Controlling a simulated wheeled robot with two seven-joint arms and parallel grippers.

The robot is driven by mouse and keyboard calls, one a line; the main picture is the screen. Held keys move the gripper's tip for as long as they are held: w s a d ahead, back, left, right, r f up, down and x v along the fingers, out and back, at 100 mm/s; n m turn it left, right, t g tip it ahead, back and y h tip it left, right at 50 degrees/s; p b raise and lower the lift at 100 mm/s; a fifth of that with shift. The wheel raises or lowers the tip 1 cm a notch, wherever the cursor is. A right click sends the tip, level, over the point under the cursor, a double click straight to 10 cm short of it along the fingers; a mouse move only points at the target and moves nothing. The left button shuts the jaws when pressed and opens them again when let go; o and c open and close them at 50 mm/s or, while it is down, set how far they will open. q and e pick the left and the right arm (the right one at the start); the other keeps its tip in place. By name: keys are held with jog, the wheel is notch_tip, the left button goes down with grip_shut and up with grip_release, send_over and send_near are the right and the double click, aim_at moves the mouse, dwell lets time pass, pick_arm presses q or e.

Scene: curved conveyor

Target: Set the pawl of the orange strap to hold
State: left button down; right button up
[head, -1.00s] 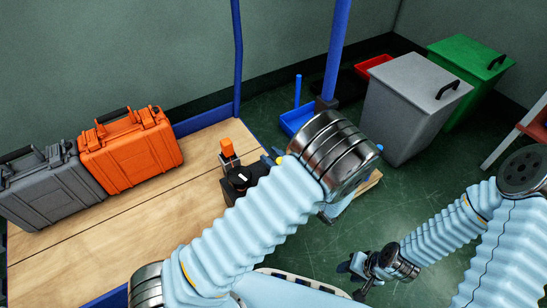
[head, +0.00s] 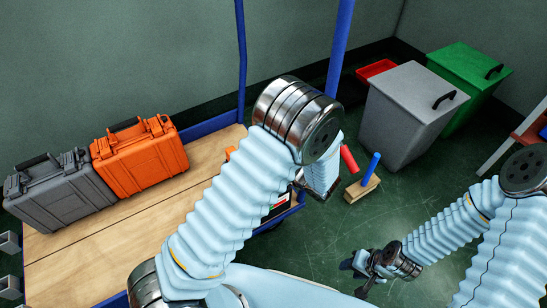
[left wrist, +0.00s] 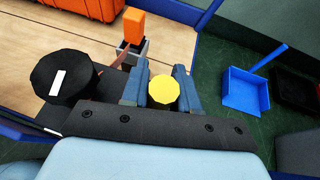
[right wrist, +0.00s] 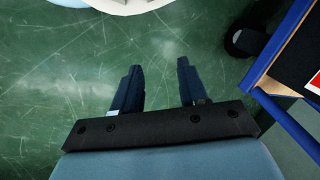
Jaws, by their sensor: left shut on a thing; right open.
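In the left wrist view a black drum (left wrist: 62,82) with a white mark sits at the bench edge. A short brownish-orange strap (left wrist: 116,60) shows beside it, near a grey bracket (left wrist: 133,52) with an upright orange block (left wrist: 133,24). My left gripper (left wrist: 160,72) is shut on a yellow knob (left wrist: 163,93), one finger on each side. Which part is the pawl is unclear. In the head view my left arm hides the gripper, drum and knob; only a bit of orange block (head: 230,153) shows. My right gripper (head: 357,268) is open and empty over the floor; its fingers (right wrist: 159,70) stand apart.
An orange case (head: 140,160) and a grey case (head: 62,190) stand on the wooden bench (head: 120,235). A blue dustpan (left wrist: 246,92) lies beyond the bench edge. A wooden block (head: 362,188), grey bin (head: 408,115) and green bin (head: 465,75) stand on open floor.

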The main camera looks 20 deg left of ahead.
pick_arm(q)
jog(key=g+h+p, duration=0.1)
jog(key=w+a+g+h+p, duration=0.1)
jog(key=h+p, duration=0.1)
jog(key=shift+w+a+f, duration=0.1)
jog(key=shift+a+f, duration=0.1)
jog(key=shift+f, duration=0.05)
jog(key=shift+w+a+f+m+g+h+p, duration=0.2)
jog(key=shift+w+f+m+g+h+p, duration=0.15)
jog(key=shift+g+h, duration=0.2)
pick_arm(e)
jog(key=shift+s+a+r, duration=0.1)
jog(key=shift+a+r, duration=0.15)
jog(key=shift+r, duration=0.5)
jog(key=shift+s+a+r, duration=0.15)
jog(key=shift+a+r, duration=0.15)
jog(key=shift+r, duration=0.45)
jog(key=shift+s+a+r, duration=0.1)
jog(key=shift+a+r, duration=0.15)
jog(key=shift+r, duration=0.5)
pick_arm(q)
jog(key=shift+s, duration=0.1)
jog(key=c, duration=0.9)
grip_release()
